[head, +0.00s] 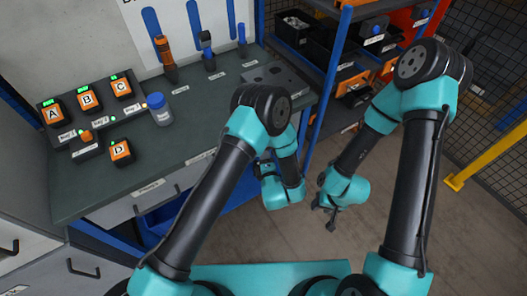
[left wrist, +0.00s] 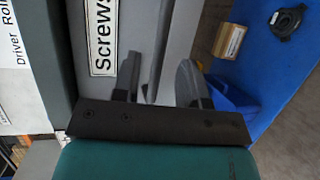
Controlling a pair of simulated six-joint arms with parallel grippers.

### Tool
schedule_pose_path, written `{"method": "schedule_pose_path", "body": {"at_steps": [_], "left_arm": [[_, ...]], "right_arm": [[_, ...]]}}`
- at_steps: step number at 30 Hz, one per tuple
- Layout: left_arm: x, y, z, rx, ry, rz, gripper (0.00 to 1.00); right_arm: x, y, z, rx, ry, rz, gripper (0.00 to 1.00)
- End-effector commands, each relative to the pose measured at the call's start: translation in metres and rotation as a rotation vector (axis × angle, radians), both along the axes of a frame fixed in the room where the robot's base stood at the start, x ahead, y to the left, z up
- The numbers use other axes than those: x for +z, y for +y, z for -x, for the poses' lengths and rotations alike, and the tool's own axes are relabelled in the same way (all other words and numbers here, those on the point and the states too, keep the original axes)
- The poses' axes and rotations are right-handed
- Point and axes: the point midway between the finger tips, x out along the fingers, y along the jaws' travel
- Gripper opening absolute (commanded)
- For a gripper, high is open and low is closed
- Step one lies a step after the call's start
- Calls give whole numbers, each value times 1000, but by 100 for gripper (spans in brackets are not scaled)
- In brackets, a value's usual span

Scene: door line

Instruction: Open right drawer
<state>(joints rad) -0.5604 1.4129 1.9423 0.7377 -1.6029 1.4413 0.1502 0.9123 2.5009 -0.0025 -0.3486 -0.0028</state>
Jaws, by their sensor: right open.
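The grey drawer front labelled "Screws" (left wrist: 100,35) fills the upper left of the left wrist view. A grey upright bar (left wrist: 153,60), apparently its handle, shows beside the label. My left gripper (left wrist: 158,88) has its two fingers apart, one on each side of this bar; contact cannot be told. In the head view my left gripper (head: 262,166) is beside the bench front, mostly hidden by my arm, which also covers most of the right drawer. My right gripper (head: 325,207) is open and empty, pointing down over the floor.
The bench top (head: 205,120) carries lettered boxes (head: 86,100), a white-blue bottle (head: 158,108) and upright tools (head: 165,60). A blue shelf rack (head: 325,80) with bins stands to the right. A blue surface (left wrist: 275,70) with a small box lies below the drawer. Floor (head: 290,240) is clear.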

Motion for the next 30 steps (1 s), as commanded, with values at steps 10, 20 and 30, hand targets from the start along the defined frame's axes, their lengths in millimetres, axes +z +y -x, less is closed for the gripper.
{"method": "schedule_pose_path", "body": {"at_steps": [10,20,30], "left_arm": [[-8,6,-44,1,0,0,39],[-9,6,-47,-1,0,0,39],[-9,6,-47,-1,0,0,9]], "right_arm": [[0,0,0,0,0,0,43],[0,0,0,0,0,0,43],[0,0,0,0,0,0,43]]}}
